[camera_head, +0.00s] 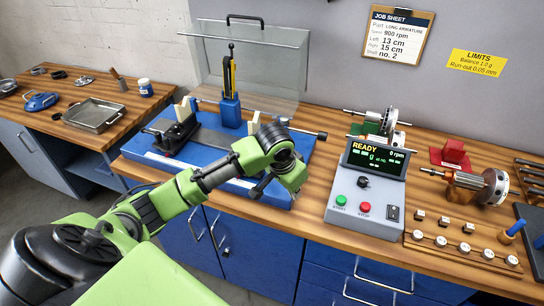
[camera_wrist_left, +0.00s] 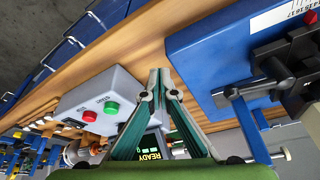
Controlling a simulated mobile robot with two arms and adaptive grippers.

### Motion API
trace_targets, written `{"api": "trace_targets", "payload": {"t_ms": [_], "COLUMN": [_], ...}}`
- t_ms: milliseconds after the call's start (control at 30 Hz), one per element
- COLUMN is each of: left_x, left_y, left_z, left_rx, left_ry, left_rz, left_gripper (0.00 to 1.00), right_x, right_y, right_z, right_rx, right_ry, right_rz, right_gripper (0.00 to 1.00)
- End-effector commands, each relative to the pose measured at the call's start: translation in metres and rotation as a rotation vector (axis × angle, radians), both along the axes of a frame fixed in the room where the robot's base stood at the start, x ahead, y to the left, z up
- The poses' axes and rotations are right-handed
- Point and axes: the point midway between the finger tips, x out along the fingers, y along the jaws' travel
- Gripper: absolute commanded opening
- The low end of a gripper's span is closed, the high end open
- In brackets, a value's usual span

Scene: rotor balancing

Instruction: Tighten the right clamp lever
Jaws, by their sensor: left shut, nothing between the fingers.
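My left gripper (camera_head: 293,182) is over the right front of the blue balancing machine base (camera_head: 222,173). In the left wrist view its fingers (camera_wrist_left: 160,76) are shut, tips together, with nothing between them. A dark lever with a rounded end (camera_head: 260,188), seemingly the right clamp lever, shows just left of the gripper in the head view. In the left wrist view, a blue-grey bar (camera_wrist_left: 240,91) and a dark knob (camera_wrist_left: 271,69) by the black support stand right of the fingers, apart from them. My forearm and wrist hide much of the right support in the head view. My right gripper is not in view.
The control box (camera_head: 365,190) reading READY stands to the right; it also shows left of the fingers in the left wrist view (camera_wrist_left: 100,103). A clear guard (camera_head: 250,62) stands behind the machine. Rotors (camera_head: 468,185) and a weight rack (camera_head: 462,246) lie farther right.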

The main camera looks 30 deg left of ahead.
Motion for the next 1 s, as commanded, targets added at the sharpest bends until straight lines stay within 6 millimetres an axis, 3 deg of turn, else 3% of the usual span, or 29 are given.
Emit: {"api": "trace_targets", "payload": {"t_ms": [33,200,500,667,1000], "left_x": [0.013,0.037,0.055,0.056,0.057], "left_y": [0.016,0.057,0.107,0.115,0.115], "left_z": [0.018,0.064,0.125,0.134,0.134], "left_rx": [0.011,0.013,-0.012,-0.02,-0.02], "left_ry": [-0.007,-0.009,-0.015,-0.017,-0.016], "left_rz": [0.028,0.122,0.255,0.279,0.279], "left_gripper": [0.0,0.0,0.0,0.0,0.0], "right_x": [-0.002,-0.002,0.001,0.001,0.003], "right_y": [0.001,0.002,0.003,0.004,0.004], "right_z": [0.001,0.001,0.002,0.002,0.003], "right_rx": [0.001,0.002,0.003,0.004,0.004], "right_ry": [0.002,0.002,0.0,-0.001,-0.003], "right_rz": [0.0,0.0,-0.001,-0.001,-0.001], "right_gripper": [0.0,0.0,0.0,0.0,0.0]}}
